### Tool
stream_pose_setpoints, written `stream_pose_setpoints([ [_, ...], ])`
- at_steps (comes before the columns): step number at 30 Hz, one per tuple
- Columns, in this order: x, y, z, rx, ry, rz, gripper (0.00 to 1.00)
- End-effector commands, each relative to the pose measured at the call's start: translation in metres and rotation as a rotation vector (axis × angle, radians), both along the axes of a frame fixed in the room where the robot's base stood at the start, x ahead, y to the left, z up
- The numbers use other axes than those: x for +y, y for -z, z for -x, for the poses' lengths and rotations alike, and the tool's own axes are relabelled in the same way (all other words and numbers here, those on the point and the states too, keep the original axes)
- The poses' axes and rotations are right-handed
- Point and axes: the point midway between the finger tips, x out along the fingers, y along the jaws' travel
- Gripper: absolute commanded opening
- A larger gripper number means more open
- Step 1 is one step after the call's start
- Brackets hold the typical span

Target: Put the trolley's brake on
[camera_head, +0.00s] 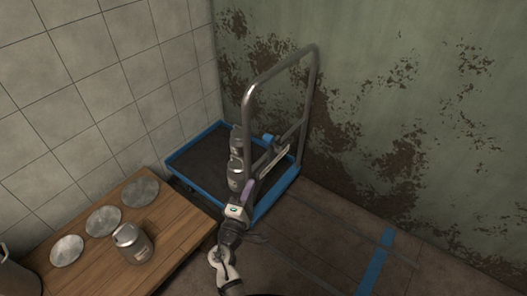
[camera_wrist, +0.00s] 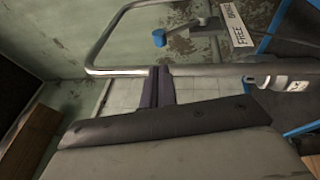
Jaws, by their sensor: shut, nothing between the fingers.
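The trolley (camera_head: 185,160) has a blue-edged dark platform and stands in the corner, with a tall grey tube handle (camera_head: 283,65). A brake lever with a blue knob (camera_head: 267,138) sits on the handle frame above a pale label plate (camera_head: 272,160). In the wrist view, the blue knob (camera_wrist: 160,38) and the plate (camera_wrist: 238,26), reading FREE and BRAKE, lie beyond a handle tube. I cannot tell which word the lever points to. My gripper (camera_head: 250,188) is shut and empty at the near side of the handle; its dark fingers (camera_wrist: 155,85) reach close to the tube.
A wooden bench (camera_head: 175,235) at left holds a can (camera_head: 132,243) and several round discs (camera_head: 140,190). Walls close in behind and left. The floor at right is open, with a blue stripe (camera_head: 375,262).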

Motion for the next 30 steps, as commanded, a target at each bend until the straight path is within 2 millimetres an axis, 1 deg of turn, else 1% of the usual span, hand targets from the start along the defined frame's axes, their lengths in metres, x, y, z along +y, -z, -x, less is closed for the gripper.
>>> stream_pose_setpoints([
  [4, -0.001, -0.002, -0.005, -0.002, 0.0, -0.002, 0.0],
  [7, -0.004, -0.006, -0.015, -0.002, 0.0, -0.002, 0.0],
  [11, -0.011, -0.013, -0.038, -0.003, 0.001, -0.002, 0.0],
  [18, -0.027, -0.023, -0.087, -0.002, 0.0, -0.004, 0.0],
  [21, -0.033, -0.026, -0.104, -0.002, -0.001, -0.005, 0.0],
  [25, -0.038, -0.028, -0.12, -0.001, -0.002, -0.004, 0.0],
  [30, -0.041, -0.029, -0.129, -0.001, -0.003, -0.002, 0.0],
])
